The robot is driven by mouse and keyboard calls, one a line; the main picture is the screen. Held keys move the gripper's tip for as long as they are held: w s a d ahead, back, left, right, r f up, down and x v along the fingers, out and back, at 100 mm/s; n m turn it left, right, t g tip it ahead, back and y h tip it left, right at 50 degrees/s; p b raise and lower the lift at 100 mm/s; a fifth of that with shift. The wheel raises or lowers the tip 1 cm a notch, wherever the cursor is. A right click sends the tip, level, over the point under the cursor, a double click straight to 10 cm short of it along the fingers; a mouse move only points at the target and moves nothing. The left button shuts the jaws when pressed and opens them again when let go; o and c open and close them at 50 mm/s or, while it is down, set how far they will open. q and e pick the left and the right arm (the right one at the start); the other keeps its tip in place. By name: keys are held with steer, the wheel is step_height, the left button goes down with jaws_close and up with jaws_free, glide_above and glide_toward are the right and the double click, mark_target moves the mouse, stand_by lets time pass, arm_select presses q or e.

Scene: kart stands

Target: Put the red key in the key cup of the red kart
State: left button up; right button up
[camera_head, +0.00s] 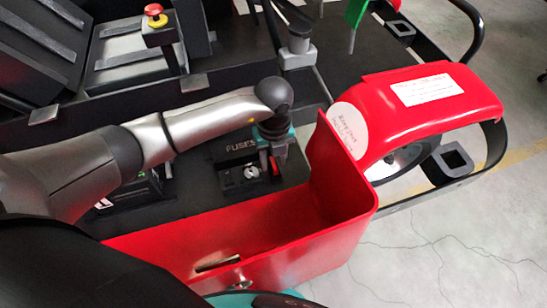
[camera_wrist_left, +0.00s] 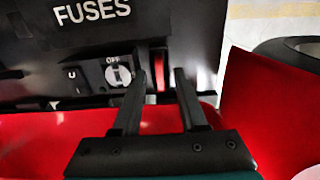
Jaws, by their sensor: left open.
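The red kart's side panel (camera_head: 250,258) crosses the lower middle of the head view. My left gripper (camera_head: 273,160) points down beside the black FUSES panel (camera_head: 235,150). In the left wrist view, its two dark fingers (camera_wrist_left: 160,76) are apart. A small upright red piece (camera_wrist_left: 160,84) shows between them, beyond the fingers; it also shows by the gripper in the head view (camera_head: 275,167). I cannot tell whether it is the red key, or whether the fingers touch it. A round silver switch marked OFF (camera_wrist_left: 118,75) is left of the fingers. I cannot make out a key cup.
The red fender (camera_head: 440,92) with white labels rises at the right, above a wheel (camera_head: 400,158). A red-and-yellow stop button (camera_head: 154,14) stands at the upper left. A black tube bumper (camera_head: 493,145) edges the kart. Open concrete floor (camera_head: 470,240) lies to the right.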

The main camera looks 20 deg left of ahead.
mark_target(273, 163)
arm_select(q)
step_height(273, 163, up, 12)
steer(key=shift+r+p, duration=0.2)
steer(key=shift+p, duration=0.15)
stand_by(0.6)
